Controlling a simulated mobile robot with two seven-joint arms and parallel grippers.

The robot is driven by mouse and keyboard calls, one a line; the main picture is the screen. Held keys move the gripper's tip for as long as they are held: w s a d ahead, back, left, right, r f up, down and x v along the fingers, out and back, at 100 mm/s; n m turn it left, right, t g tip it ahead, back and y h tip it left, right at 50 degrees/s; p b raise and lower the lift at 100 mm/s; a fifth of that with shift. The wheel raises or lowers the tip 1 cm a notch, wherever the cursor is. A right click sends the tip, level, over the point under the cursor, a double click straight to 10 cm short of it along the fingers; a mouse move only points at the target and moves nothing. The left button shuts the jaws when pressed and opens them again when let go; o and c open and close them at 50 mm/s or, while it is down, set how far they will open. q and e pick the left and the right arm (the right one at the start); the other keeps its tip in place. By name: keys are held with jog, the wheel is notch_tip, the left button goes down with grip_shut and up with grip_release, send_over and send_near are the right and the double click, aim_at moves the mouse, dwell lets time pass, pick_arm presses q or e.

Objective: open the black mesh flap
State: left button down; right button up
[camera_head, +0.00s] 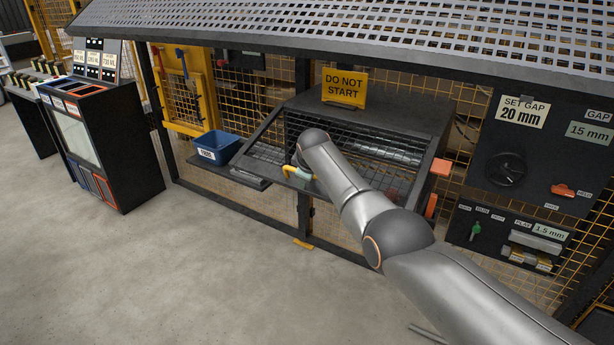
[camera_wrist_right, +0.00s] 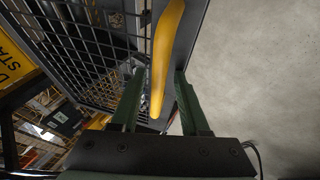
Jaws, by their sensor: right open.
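The black mesh flap (camera_head: 385,148) covers the sloping front of the dark machine and looks down. Its yellow handle (camera_head: 289,171) shows at the lower front edge, partly behind my right wrist. In the right wrist view the handle (camera_wrist_right: 163,60) runs between the two dark green fingers, and the flap's mesh (camera_wrist_right: 92,42) lies to the left. My right gripper (camera_wrist_right: 159,76) is open around the handle, with a gap visible beside the fingers. In the head view my right arm comes from the lower right and hides most of this gripper. My left gripper is not in view.
A yellow DO NOT START sign (camera_head: 344,88) stands on the machine top. A blue bin (camera_head: 217,148) sits to its left. A perforated canopy (camera_head: 400,35) hangs above. A control panel (camera_head: 540,150) is at the right. The concrete floor (camera_head: 200,270) in front is clear.

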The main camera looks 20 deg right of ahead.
jog(key=shift+s, duration=0.1)
jog(key=shift+s+a+r+p, duration=0.15)
jog(key=shift+s+r+p, duration=0.2)
jog(key=shift+r+p, duration=0.45)
jog(key=p+v, duration=0.1)
jog(key=v, duration=0.9)
jog(key=shift+s, duration=0.35)
jog(key=shift+r, duration=0.15)
jog(key=shift+c, duration=0.3)
